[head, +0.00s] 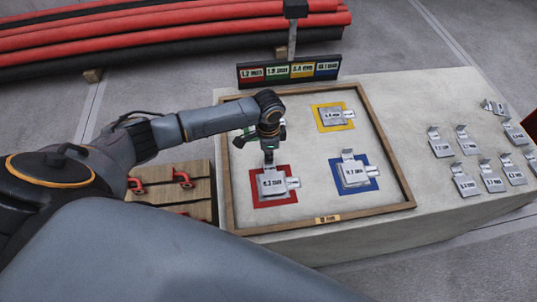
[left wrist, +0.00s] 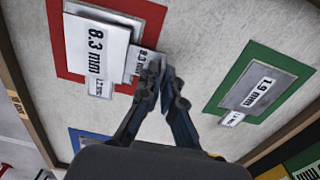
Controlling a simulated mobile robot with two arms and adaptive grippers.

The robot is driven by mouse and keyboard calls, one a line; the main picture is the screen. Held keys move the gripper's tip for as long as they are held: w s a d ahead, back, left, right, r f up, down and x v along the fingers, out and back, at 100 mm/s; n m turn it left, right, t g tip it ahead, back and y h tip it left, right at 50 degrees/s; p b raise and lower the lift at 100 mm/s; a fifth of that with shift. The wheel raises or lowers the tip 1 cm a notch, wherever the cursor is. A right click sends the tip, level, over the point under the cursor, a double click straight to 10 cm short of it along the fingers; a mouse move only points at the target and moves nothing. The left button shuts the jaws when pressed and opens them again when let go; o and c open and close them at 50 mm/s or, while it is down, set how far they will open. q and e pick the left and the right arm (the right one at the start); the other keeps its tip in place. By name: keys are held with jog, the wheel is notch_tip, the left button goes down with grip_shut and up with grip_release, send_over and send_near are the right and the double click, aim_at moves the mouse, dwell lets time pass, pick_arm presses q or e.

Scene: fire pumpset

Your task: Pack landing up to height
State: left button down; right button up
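In the head view, a wood-framed tray (head: 232,200) holds coloured squares with labelled metal plates. The plate on the red square (head: 262,201) reads 8.3 mm in the left wrist view (left wrist: 97,43). A plate on the green square reads 1.9 mm (left wrist: 257,92); my arm mostly hides that square in the head view. Plates also lie on the yellow square (head: 318,126) and blue square (head: 371,186). My left gripper (head: 269,156) points down at the red square's plates. In the left wrist view its fingertips (left wrist: 165,75) are close together beside a tab; whether they grip it is unclear.
Several loose labelled plates (head: 466,184) lie on the plinth (head: 425,185) right of the tray. A coloured legend board (head: 290,71) stands behind it. A wooden box with red clamps (head: 182,180) is at left. Red and black pipes (head: 150,30) lie behind.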

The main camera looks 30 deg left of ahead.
pick_arm(q)
jog(key=shift+f, duration=0.55)
jog(key=c, duration=1.4)
grip_release()
jog(key=shift+c, duration=0.2)
jog(key=shift+r, duration=0.4)
notch_tip(320, 180, up, 11)
